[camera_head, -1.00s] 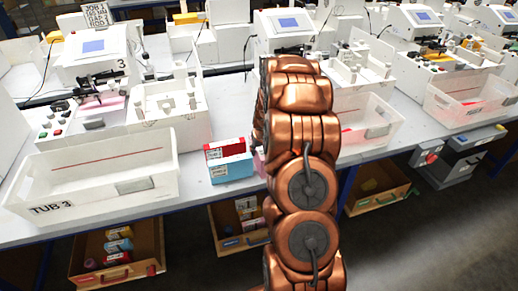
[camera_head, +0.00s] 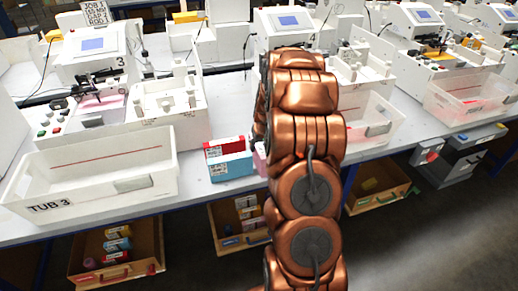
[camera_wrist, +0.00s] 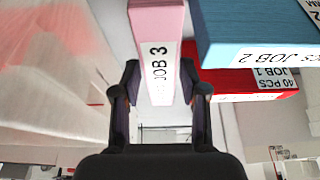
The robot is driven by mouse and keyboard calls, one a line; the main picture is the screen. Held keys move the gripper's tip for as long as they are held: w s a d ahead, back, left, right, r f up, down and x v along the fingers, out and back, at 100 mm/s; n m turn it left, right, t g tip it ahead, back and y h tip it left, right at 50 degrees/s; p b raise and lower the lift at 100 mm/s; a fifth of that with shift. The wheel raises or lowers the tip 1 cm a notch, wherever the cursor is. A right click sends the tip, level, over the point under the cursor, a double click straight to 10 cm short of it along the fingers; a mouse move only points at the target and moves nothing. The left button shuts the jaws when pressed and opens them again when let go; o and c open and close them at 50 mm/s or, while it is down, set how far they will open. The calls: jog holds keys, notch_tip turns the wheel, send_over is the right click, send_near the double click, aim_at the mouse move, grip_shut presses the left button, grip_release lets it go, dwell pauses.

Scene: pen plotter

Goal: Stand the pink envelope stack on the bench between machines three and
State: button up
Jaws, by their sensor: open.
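The pink envelope stack (camera_wrist: 157,20), with a white "JOB 3" label, stands upright on end between the two fingers of my gripper (camera_wrist: 160,82) in the wrist view. The fingers are open, one on each side of it; I cannot tell whether either touches it. In the head view a sliver of the pink stack (camera_head: 260,160) shows at the bench, right of the blue stack; my arm hides the rest and the gripper. Machine three (camera_head: 90,62) stands at the left.
A blue "JOB 2" stack (camera_head: 230,166) and a red "JOB 1" stack (camera_head: 224,146) sit close to the pink one. Tub 3 (camera_head: 150,185) is to their left, a clear tub (camera_head: 372,125) to the right. Open drawers (camera_head: 115,250) are below the bench (camera_head: 200,205).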

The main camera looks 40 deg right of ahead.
jog(key=b+v, duration=0.3)
jog(key=v, duration=0.7)
